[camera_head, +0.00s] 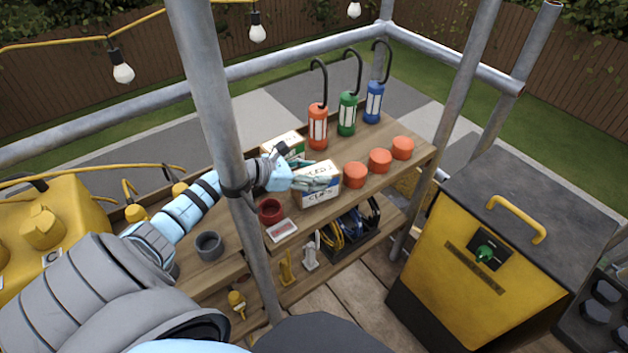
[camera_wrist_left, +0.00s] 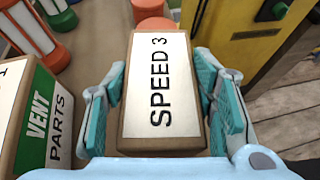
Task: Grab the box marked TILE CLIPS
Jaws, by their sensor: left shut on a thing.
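A cardboard box with white labels (camera_head: 320,197) stands on the wooden shelf, to the right of the pole. Its top reads SPEED 3 in the left wrist view (camera_wrist_left: 160,85). Its front lettering in the head view is small and looks like CLIPS; I cannot read it all. My left gripper (camera_head: 312,180) is shut on this box from above, a finger on either side. A second box, green and white and marked VENT PARTS (camera_wrist_left: 40,125), stands to the left of it; it is partly hidden in the head view (camera_head: 288,142). My right gripper is not in view.
Orange round tubs (camera_head: 380,160) and red, green and blue lanterns (camera_head: 347,115) stand on the shelf. A red cup (camera_head: 270,211) and grey cup (camera_head: 209,246) are nearer. A scaffold pole (camera_head: 215,100) rises close to my left arm. A yellow-black cabinet (camera_head: 470,270) stands right.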

